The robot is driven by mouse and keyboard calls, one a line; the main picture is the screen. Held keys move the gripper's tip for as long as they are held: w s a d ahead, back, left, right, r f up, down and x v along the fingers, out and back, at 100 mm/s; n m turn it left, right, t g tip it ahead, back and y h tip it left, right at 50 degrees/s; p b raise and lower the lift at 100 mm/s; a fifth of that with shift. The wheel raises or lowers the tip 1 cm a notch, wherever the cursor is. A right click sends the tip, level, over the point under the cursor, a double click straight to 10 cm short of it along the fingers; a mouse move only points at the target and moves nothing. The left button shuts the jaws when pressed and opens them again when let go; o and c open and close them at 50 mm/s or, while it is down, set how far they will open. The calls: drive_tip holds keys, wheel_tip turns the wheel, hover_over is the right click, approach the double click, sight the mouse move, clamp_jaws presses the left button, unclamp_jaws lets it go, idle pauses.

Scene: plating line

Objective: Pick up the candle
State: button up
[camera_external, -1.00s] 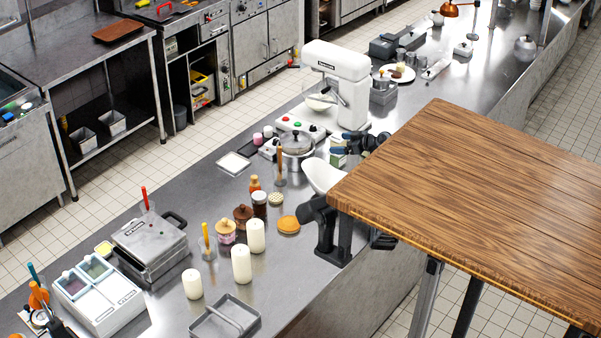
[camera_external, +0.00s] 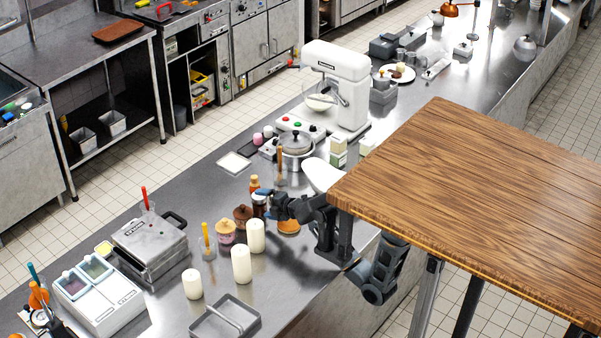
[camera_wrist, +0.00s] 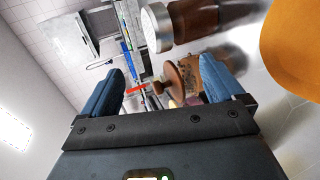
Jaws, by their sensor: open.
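Three white pillar candles stand upright on the steel counter in the external view: a rear one (camera_external: 256,237), a middle one (camera_external: 241,264) and a shorter front-left one (camera_external: 192,284). My gripper (camera_external: 262,192) is open and empty, above and behind the candles, close to the jars; it touches no candle. In the wrist view my gripper (camera_wrist: 165,86) shows two blue fingers apart, with a brown wooden-lidded jar (camera_wrist: 174,80) seen between them; contact cannot be told. I cannot make out a candle in the wrist view.
A white-lidded dark jar (camera_wrist: 157,28) and an orange disc (camera_wrist: 293,45) are close by. A metal tray (camera_external: 250,326) lies in front. A wooden tabletop (camera_external: 470,200) overhangs right.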

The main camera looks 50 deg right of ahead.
sight(262, 233)
drive_tip(key=s+a+n+t, duration=0.1)
drive_tip(key=s+a+n, duration=0.2)
drive_tip(key=a+n, duration=0.1)
drive_tip(key=s+a+n+t, duration=0.2)
drive_tip(key=s+a+n, duration=0.2)
drive_tip(key=n, duration=0.3)
drive_tip(key=s+a+n+t+h, duration=0.1)
drive_tip(key=s+a+n, duration=0.2)
drive_tip(key=a+n, duration=0.1)
drive_tip(key=shift+s+r+n+p, duration=0.15)
drive_tip(key=shift+s+n+p, duration=0.15)
drive_tip(key=shift+n, duration=0.4)
drive_tip(key=shift+s+f, duration=0.15)
drive_tip(key=shift+f, duration=0.2)
drive_tip(key=shift+f+n, duration=0.1)
drive_tip(key=shift+n, duration=0.2)
drive_tip(key=w, duration=0.2)
drive_tip(key=w+p, duration=0.1)
drive_tip(key=w, duration=0.4)
drive_tip(key=shift+w+d+f, duration=0.2)
drive_tip(key=shift+w+f, duration=0.1)
drive_tip(key=shift+w, duration=0.05)
drive_tip(key=c, duration=1.3)
